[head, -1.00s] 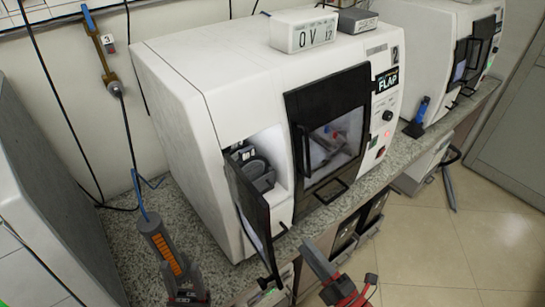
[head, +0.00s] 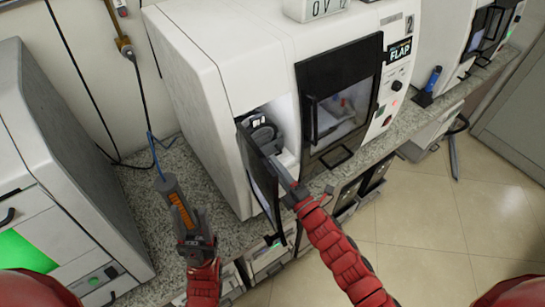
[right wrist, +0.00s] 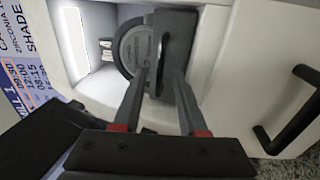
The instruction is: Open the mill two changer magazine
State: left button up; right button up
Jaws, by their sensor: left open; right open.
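Mill two (head: 240,50) is the white machine marked 2. Its black side door (head: 260,185) stands swung outward, exposing a lit bay. The grey changer magazine (head: 266,138) with a round disc sits inside; it also shows in the right wrist view (right wrist: 174,45). My right gripper (head: 282,168) is at the bay opening, by the door. In the right wrist view its open fingers (right wrist: 160,78) point at the magazine; I cannot tell whether they touch it.
The mill's dark front window door (head: 338,95) is closed, right of the bay. A white machine (head: 60,190) with a green screen stands at left. Speckled counter (head: 150,195) lies between them. Another mill (head: 450,35) stands at right, with open floor before it.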

jog(key=shift+x, duration=1)
grip_shut()
jog(key=shift+f, duration=0.1)
dwell(0.7)
